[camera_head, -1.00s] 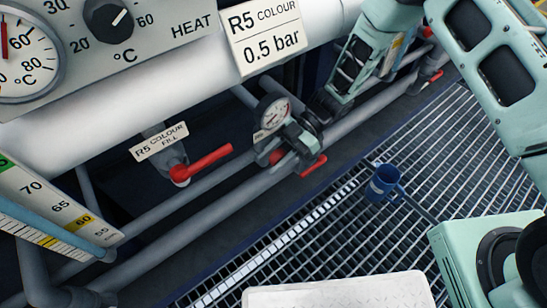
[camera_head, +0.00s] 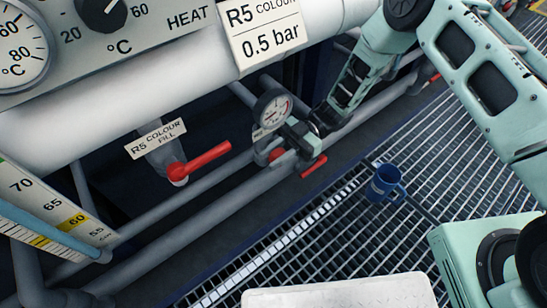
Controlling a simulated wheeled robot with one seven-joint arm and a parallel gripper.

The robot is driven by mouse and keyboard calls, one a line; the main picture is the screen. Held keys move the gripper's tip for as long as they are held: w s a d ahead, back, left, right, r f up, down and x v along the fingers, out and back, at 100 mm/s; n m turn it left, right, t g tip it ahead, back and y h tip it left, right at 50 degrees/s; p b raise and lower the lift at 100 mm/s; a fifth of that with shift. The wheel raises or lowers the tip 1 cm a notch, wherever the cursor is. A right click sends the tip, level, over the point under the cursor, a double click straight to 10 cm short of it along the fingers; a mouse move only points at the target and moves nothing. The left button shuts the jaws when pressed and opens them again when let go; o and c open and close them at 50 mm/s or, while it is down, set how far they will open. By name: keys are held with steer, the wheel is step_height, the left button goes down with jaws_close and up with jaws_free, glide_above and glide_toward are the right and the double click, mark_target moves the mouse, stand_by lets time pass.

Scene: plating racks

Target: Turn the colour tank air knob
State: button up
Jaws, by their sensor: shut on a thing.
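The air gauge (camera_head: 273,108) is a round white dial on the pipework under the large white pipe. Beside it, my gripper (camera_head: 290,143) is shut at the air regulator (camera_head: 266,153), on the air knob. The fingers hide the knob, so its setting cannot be read. A sign (camera_head: 265,33) above reads "R5 COLOUR 0.5 bar". The small tag by the gauge is too small to read.
A red fill lever (camera_head: 200,161) sticks out left of the gauge, under its "R5 COLOUR FILL" label. A red handle (camera_head: 313,167) sits just below my gripper. A blue mug (camera_head: 384,184) stands on the grating (camera_head: 330,240). Grey pipes run alongside.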

steer(key=y+b, duration=0.1)
steer(key=g+y+b, duration=0.1)
steer(key=shift+w+d+g+y, duration=0.15)
steer(key=shift+d+g+y, duration=0.05)
steer(key=shift+g+y, duration=0.1)
steer(key=shift+b, duration=0.3)
steer(key=shift+r+g+y, duration=0.15)
steer(key=shift+g+y, duration=0.15)
steer(key=o, duration=0.7)
steer(key=v, duration=0.7)
steer(key=shift+w+d+p, duration=0.15)
steer(key=shift+d+p, duration=0.1)
steer(key=shift+p, duration=0.2)
